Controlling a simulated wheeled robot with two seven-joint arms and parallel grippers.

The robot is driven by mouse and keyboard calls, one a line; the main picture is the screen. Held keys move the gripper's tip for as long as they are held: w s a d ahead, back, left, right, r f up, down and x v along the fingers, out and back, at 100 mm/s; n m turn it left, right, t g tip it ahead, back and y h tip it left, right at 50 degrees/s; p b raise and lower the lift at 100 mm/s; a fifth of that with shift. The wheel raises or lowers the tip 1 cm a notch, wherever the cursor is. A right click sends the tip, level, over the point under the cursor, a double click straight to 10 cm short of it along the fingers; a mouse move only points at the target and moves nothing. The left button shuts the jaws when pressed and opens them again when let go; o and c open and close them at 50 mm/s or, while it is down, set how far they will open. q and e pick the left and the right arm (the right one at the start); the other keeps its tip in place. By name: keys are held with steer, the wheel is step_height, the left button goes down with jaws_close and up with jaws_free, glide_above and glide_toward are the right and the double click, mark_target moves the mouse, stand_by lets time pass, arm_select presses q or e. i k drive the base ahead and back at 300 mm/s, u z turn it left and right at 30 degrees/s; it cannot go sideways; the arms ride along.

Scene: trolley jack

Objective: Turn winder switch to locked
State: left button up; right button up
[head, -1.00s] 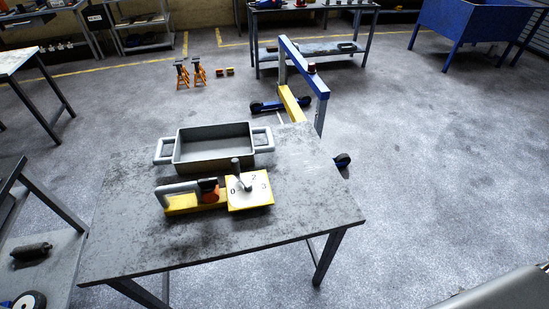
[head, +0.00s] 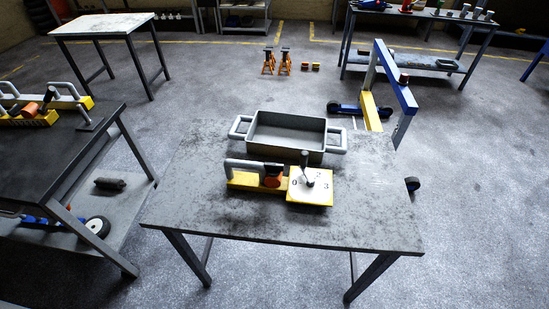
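In the head view, a yellow winder unit (head: 242,182) lies on the grey metal table (head: 195,205) in front of me. It has a grey bar handle at its left and an orange-red knob (head: 272,178) near its middle. At its right end is a pale switch plate (head: 318,196) with 0, 2 and 3 visible. A dark grey switch lever (head: 306,165) stands up from this plate, tilted a little, and may hide another mark. No "locked" label is readable. Neither of my grippers is in view.
A grey tray (head: 325,157) with two handles stands just behind the unit. A dark workbench (head: 95,155) with yellow tools is at left. A blue hoist (head: 397,88) stands behind the table's right side. Orange jack stands (head: 285,62) are on the floor behind.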

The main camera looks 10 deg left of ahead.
mark_target(273, 169)
steer(key=z, duration=1.15)
steer(key=k, duration=0.95)
steer(key=z, duration=0.1)
